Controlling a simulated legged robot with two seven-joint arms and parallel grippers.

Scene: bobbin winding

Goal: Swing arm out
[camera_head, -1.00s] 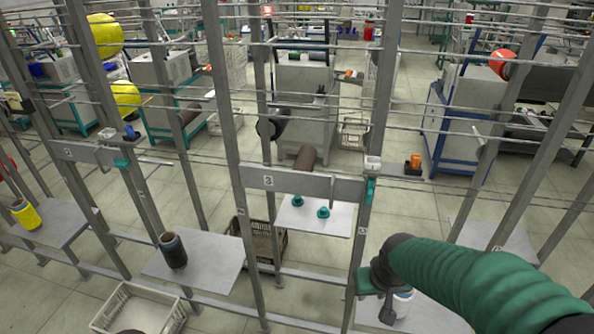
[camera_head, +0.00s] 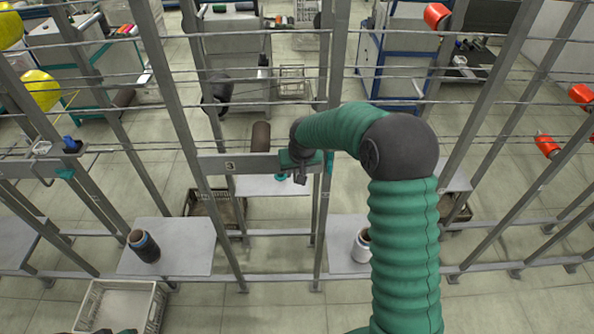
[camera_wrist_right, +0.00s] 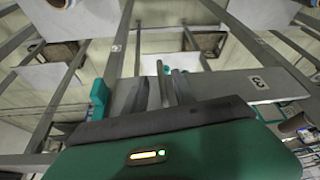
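The grey crossbar (camera_head: 243,164) of the station marked 3 spans two posts. It crosses the right wrist view (camera_wrist_right: 235,86) at the right, its 3 label showing. My right gripper (camera_head: 300,178) is at the crossbar's right end and hides part of it. In the right wrist view its two dark fingers (camera_wrist_right: 162,90) stand apart with a narrow gap, beside the bar. I cannot make out the swing arm or whether anything is between the fingers. A teal part (camera_wrist_right: 99,97) is on the post left of the fingers. My left gripper is not in view.
Grey posts and thin horizontal rods surround my arm. A brown spool (camera_head: 261,136) is behind the crossbar. A dark bobbin (camera_head: 144,245) and a white bobbin (camera_head: 361,245) stand on low shelves. A crate (camera_head: 157,308) is on the floor at front left.

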